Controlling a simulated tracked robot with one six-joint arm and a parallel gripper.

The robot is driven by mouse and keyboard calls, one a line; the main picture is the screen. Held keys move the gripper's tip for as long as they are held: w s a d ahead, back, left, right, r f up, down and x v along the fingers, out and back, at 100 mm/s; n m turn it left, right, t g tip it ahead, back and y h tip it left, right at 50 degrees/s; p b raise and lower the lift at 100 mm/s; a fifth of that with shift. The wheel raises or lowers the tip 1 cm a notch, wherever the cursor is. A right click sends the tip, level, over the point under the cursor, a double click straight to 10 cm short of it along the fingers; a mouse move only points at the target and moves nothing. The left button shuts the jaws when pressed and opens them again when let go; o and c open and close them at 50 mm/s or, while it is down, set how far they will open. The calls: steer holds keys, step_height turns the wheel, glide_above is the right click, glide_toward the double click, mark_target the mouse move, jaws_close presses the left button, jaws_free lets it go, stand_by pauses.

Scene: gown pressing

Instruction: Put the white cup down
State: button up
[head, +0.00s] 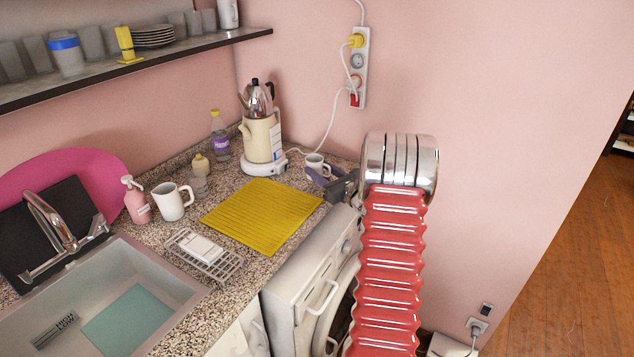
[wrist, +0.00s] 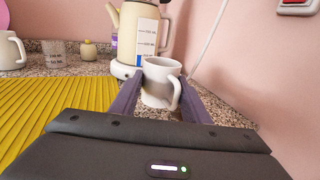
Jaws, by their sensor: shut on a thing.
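The white cup (head: 316,163) is at the back right corner of the speckled counter, right of the cream kettle. In the wrist view the white cup (wrist: 158,80) stands upright between the two dark purple fingers, its handle toward the right. My gripper (wrist: 163,98) is shut on it; it shows in the head view (head: 319,174) reaching in from the right. The cup's base is partly hidden, so I cannot tell whether it touches the counter (head: 228,262).
A yellow mat (head: 262,213) lies left of my gripper. The cream kettle (head: 262,138) stands close behind the cup. A white jug (head: 172,203), pink soap bottle (head: 136,203) and wire rack (head: 205,255) are further left. The pink wall (head: 500,120) bounds the right side.

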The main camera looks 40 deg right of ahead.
steer(key=shift+f, duration=1.85)
steer(key=o, duration=1.2)
steer(key=shift+f, duration=0.1)
steer(key=shift+c, duration=0.2)
steer(key=s, duration=0.4)
steer(key=s+a, duration=0.1)
steer(key=s, duration=0.7)
steer(key=shift+a, duration=0.15)
